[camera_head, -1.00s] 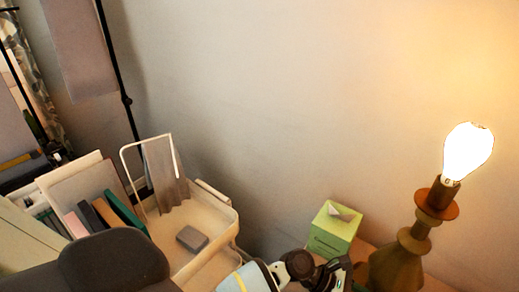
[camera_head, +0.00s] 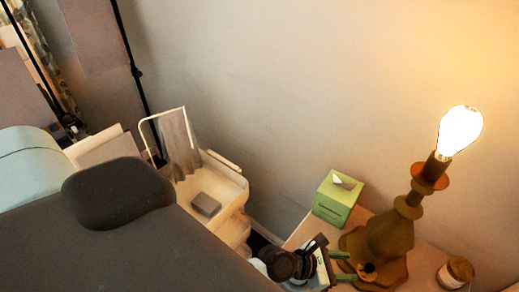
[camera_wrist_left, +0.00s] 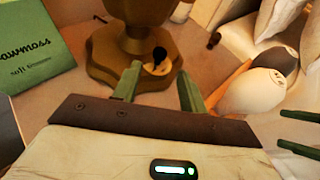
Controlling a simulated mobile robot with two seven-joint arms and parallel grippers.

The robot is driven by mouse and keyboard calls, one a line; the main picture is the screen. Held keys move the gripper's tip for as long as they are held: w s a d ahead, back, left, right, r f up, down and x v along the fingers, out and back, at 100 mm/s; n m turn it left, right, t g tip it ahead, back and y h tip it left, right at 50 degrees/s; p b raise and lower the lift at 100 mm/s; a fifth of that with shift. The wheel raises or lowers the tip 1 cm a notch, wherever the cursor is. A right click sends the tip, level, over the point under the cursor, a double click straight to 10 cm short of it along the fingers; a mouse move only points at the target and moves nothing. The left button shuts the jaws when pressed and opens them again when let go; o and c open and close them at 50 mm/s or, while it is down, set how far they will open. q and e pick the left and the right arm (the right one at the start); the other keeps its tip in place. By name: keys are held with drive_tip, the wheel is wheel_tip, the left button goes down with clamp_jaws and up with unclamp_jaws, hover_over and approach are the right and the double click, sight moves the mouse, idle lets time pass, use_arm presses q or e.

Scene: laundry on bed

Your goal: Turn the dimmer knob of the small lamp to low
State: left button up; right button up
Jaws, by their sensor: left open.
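The small lamp (camera_head: 392,232) stands at the right in the head view, with its bulb (camera_head: 459,131) brightly lit. Its dark dimmer knob (camera_head: 368,268) is on the front of the brown base; in the left wrist view the knob (camera_wrist_left: 159,55) is at the top middle. My left gripper (camera_head: 354,267) is open, its green fingers pointing at the base. In the left wrist view my left gripper's fingertips (camera_wrist_left: 160,72) lie to either side of the knob, with a gap around it. My right gripper's green fingers (camera_wrist_left: 299,132) appear apart at the right edge of the wrist view.
A green tissue box (camera_head: 337,198) stands behind the gripper, left of the lamp. A lidded jar (camera_head: 455,273) stands right of the base on the bedside table (camera_head: 425,262). A cream trolley (camera_head: 220,192) is further left. Pale bedding (camera_wrist_left: 300,35) fills the wrist view's upper right.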

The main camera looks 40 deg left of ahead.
use_arm(q)
drive_tip(key=s+a+f+m+g, duration=0.1)
drive_tip(key=s+m, duration=0.2)
drive_tip(key=s+a+f+m+g+y, duration=0.1)
drive_tip(key=s+m, duration=0.3)
drive_tip(key=s+a+f+m+g+y, duration=0.1)
drive_tip(key=s+a+m, duration=0.1)
drive_tip(key=s+m, duration=0.2)
drive_tip(key=shift+s, duration=0.25)
drive_tip(key=s+a+f+m+g+y, duration=0.1)
drive_tip(key=s+a+m+g+y, duration=0.1)
drive_tip(key=s+a+m, duration=0.4)
drive_tip(key=shift+s+a+f+m+g+y, duration=0.25)
drive_tip(key=shift+s+m+y, duration=0.45)
drive_tip(key=shift+s+m, duration=1.2)
use_arm(e)
drive_tip(key=shift+w+r, duration=0.15)
use_arm(q)
drive_tip(key=shift+d, duration=0.1)
